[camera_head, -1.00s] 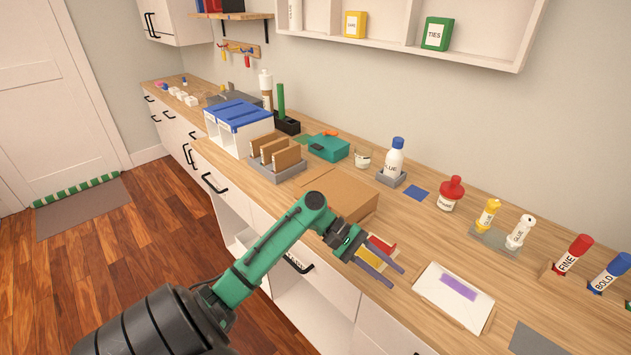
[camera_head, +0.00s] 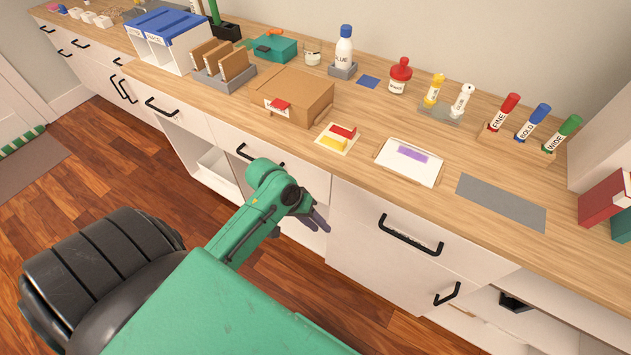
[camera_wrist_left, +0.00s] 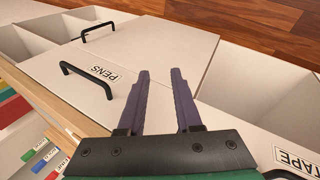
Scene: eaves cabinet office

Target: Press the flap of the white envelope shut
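The white envelope (camera_head: 404,171) lies flat on the wooden counter, close to its front edge, in the head view. A purple strip (camera_head: 412,154) shows on its upper face towards the back. I cannot tell from here how the flap sits. My left gripper (camera_head: 318,222) is below the counter top, in front of the white cabinet fronts, to the left of the envelope and apart from it. In the left wrist view its two fingers (camera_wrist_left: 160,72) are spread with nothing between them. My right gripper is not in view.
Left of the envelope are a small card with red and yellow pieces (camera_head: 336,139) and a cardboard box (camera_head: 297,95). A grey mat (camera_head: 500,202) lies to its right. Markers and bottles stand behind. Drawer handles (camera_head: 411,236) stick out below the counter.

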